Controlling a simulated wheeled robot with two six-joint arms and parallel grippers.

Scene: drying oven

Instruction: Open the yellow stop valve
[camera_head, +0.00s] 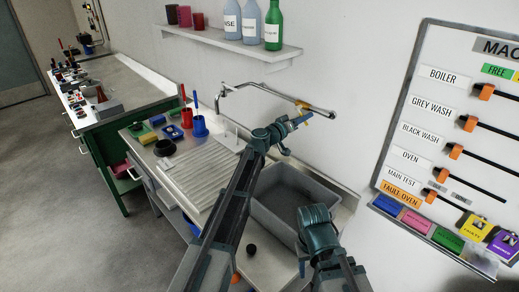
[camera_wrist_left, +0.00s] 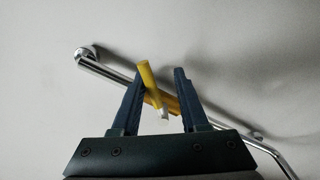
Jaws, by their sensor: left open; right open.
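The yellow stop valve (camera_head: 303,105) sits on a chrome pipe (camera_head: 275,93) on the wall above the sink. In the left wrist view its yellow handle (camera_wrist_left: 147,75) stands between the two blue fingers of my left gripper (camera_wrist_left: 159,73). The fingers are open and spread on either side of the handle, with a visible gap to the right finger. In the head view my left gripper (camera_head: 305,118) is just below the valve and partly covers that area. My right gripper (camera_head: 303,266) is low over the sink's front edge, away from the valve, open with nothing seen in it.
A grey sink (camera_head: 270,212) lies below the valve. A shelf (camera_head: 235,44) with bottles is above the pipe. A drainboard (camera_head: 195,180) with cups and small items is to the left. A label panel (camera_head: 455,135) hangs on the wall at right.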

